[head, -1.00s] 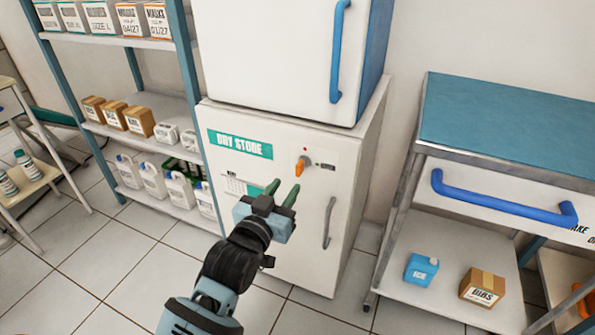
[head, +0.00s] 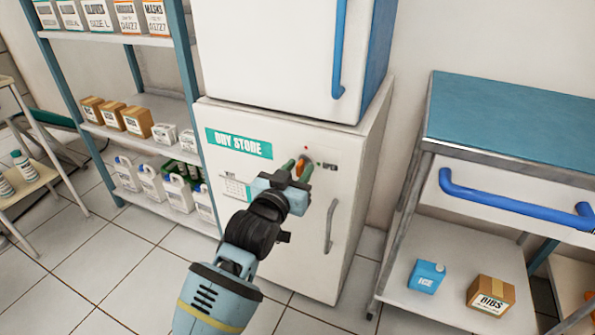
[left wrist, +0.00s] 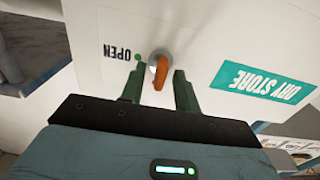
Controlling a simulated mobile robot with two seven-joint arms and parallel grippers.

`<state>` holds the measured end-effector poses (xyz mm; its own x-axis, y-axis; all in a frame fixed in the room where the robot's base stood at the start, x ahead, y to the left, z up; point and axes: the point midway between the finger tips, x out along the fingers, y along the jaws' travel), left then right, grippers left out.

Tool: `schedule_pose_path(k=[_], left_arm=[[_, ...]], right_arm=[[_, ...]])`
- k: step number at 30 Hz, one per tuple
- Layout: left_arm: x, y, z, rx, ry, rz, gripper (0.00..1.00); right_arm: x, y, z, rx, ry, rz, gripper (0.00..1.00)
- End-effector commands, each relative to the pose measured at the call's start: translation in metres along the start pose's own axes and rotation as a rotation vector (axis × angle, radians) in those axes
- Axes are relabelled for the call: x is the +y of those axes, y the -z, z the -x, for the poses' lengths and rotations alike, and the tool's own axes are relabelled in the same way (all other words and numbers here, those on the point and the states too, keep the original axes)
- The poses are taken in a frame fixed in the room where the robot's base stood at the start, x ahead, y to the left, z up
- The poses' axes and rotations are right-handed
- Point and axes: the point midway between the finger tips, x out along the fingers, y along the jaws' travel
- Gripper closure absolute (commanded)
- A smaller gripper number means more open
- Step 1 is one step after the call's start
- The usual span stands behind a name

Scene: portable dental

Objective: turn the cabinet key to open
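The cabinet (head: 255,235) is a white box with a green "DRY STORE" label and a grey vertical handle (head: 330,226) on its door. Its orange key (left wrist: 161,73) sits in a round grey lock, beside a green dot and the word "OPEN", which appears upside down in the left wrist view. My left gripper (head: 299,166) is at the lock in the head view. In the left wrist view its two green fingers (left wrist: 161,83) are apart, one on each side of the key, with gaps visible. The key's orange also shows between the fingers in the head view (head: 299,168). My right gripper is not in view.
A white unit with a blue handle (head: 339,50) stands on top of the cabinet. A shelf rack (head: 150,135) with boxes and jugs is at the left. A blue-topped cart (head: 510,115) stands at the right. Tiled floor lies in front.

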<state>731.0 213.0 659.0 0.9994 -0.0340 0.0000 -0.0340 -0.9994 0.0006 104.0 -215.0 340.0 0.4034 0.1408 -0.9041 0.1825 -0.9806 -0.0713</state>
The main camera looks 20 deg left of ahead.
Motion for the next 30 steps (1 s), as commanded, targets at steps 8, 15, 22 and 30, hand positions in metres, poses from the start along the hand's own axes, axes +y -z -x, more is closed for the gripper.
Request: schedule_pose_path(k=[8, 15, 22, 30], left_arm=[[0.000, 0.000, 0.000, 0.000, 0.000, 0.000, 1.00], [0.000, 0.000, 0.000, 0.000, 0.000, -0.010, 1.00], [0.000, 0.003, 0.000, 0.000, -0.001, -0.085, 1.00], [0.001, 0.004, 0.000, -0.001, -0.001, -0.292, 1.00]], right_arm=[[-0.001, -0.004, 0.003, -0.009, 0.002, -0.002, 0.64], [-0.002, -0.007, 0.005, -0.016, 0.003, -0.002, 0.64], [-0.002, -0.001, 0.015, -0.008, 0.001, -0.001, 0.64], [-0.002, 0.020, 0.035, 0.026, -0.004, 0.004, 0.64]])
